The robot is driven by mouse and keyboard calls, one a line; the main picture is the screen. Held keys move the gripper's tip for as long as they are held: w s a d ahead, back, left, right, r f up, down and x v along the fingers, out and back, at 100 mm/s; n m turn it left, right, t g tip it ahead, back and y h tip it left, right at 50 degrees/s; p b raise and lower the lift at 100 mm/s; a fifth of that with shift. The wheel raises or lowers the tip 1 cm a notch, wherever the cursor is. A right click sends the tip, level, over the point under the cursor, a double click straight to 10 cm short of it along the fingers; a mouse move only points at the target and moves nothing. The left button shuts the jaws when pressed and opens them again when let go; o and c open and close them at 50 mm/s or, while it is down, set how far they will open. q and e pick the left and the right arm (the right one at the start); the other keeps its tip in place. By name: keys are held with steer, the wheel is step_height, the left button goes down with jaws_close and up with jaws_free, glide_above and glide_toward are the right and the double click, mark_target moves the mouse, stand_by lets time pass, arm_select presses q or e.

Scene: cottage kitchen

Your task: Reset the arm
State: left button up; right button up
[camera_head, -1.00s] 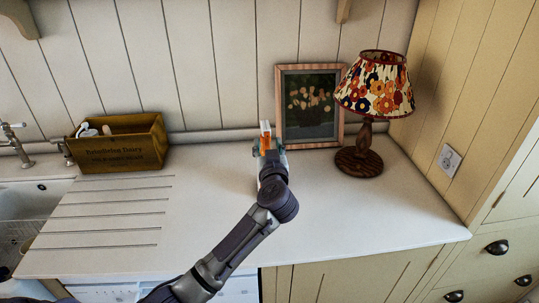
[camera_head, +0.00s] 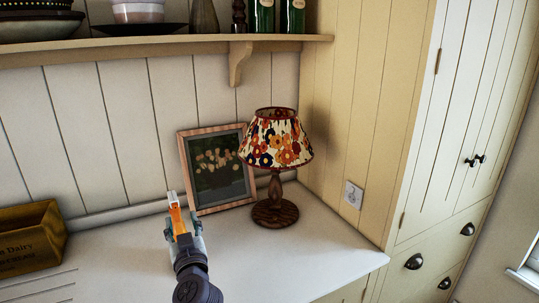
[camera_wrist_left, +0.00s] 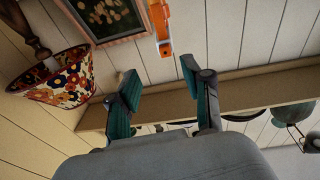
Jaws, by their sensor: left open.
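My left gripper (camera_head: 182,228) is above the white counter, in front of the lower left part of a framed picture. In the left wrist view its two teal fingers (camera_wrist_left: 159,75) are apart with nothing between them. A narrow orange object (camera_head: 175,212) with a pale tip shows just beyond the fingers, left of the picture frame. It also shows in the left wrist view (camera_wrist_left: 162,32), past the fingertips. I cannot tell what it is or whether it touches the gripper. My right gripper is out of view.
The framed picture (camera_head: 217,168) leans on the wall. A lamp with a floral shade (camera_head: 276,141) stands to its right. A wooden box (camera_head: 30,240) is at the left. A shelf (camera_head: 150,50) with dishes and bottles runs above. The counter (camera_head: 290,255) front right is clear.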

arm_select(q)
steer(key=s+d+r+m+t+h, duration=0.5)
steer(key=s+d+m+t+h, duration=0.25)
steer(key=d+h, duration=0.45)
steer(key=s+d+f+m+g+h, duration=0.8)
steer(key=s+f+g, duration=0.25)
steer(key=f, duration=0.25)
steer(key=s+a+f+n+g+y, duration=0.3)
steer(key=s+a+f+g+y, duration=0.2)
steer(key=s+f, duration=0.45)
steer(key=s+a+f+n+g+y, duration=0.5)
steer(key=s+a+f+y, duration=0.15)
steer(key=s+a, duration=0.25)
step_height(320, 180, down, 27)
steer(key=g+b, duration=0.1)
steer(key=b, duration=0.1)
steer(key=s+a+f+m+g, duration=0.1)
steer(key=s+a+f, duration=0.2)
steer(key=s+f, duration=1.4)
steer(key=shift+s+f+g+h+b, duration=0.3)
steer(key=shift+f+h+b, duration=0.1)
steer(key=shift+f, duration=0.3)
steer(key=shift+c, duration=0.3)
